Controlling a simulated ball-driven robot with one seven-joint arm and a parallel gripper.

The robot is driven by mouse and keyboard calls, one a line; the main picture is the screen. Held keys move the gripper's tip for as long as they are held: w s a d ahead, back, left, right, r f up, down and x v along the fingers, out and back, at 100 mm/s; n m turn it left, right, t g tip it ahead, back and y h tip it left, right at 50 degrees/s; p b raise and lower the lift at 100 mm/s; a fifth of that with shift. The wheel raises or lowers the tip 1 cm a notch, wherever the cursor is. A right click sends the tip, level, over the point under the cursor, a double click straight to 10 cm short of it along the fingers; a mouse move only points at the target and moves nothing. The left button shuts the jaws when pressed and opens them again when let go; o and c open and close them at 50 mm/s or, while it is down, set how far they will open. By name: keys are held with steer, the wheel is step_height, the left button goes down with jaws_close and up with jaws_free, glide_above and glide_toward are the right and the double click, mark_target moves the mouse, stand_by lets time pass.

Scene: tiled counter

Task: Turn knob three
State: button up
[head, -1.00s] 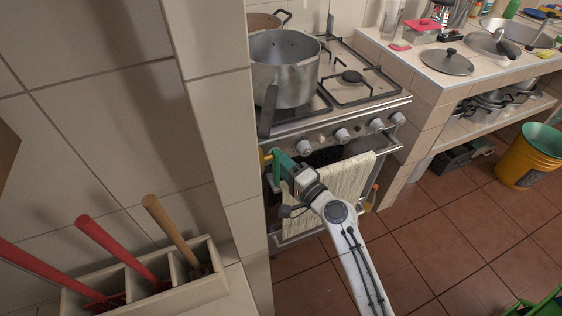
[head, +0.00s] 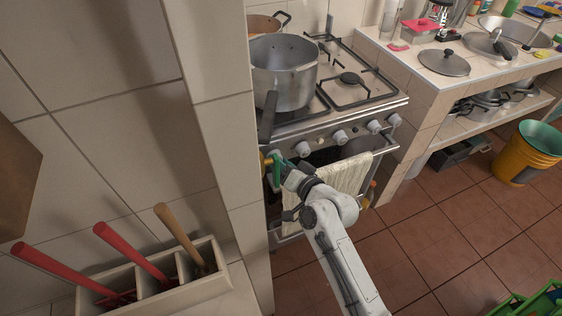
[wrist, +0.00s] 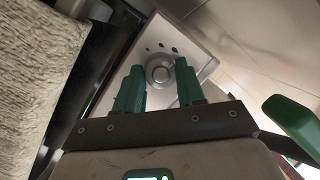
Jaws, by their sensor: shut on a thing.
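My green-fingered gripper (head: 272,163) is at the panel's left end, by the tiled wall. In the wrist view my fingertips (wrist: 160,72) stand on either side of a round grey knob (wrist: 160,74), shut on it. In the head view the gripper hides this knob. I cannot tell which number it carries.
A large pot (head: 285,72) stands on the stove, its dark handle reaching over the front edge. A cream towel (head: 343,178) hangs on the oven rail beside my arm. A tiled wall edge (head: 225,140) is close on the left.

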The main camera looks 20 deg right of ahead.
stand_by(0.4)
steer(key=o, duration=1)
steer(key=shift+o, duration=0.2)
steer(key=b+v, duration=0.1)
steer(key=v, duration=0.9)
steer(key=shift+s, duration=0.4)
steer(key=shift+r, duration=0.1)
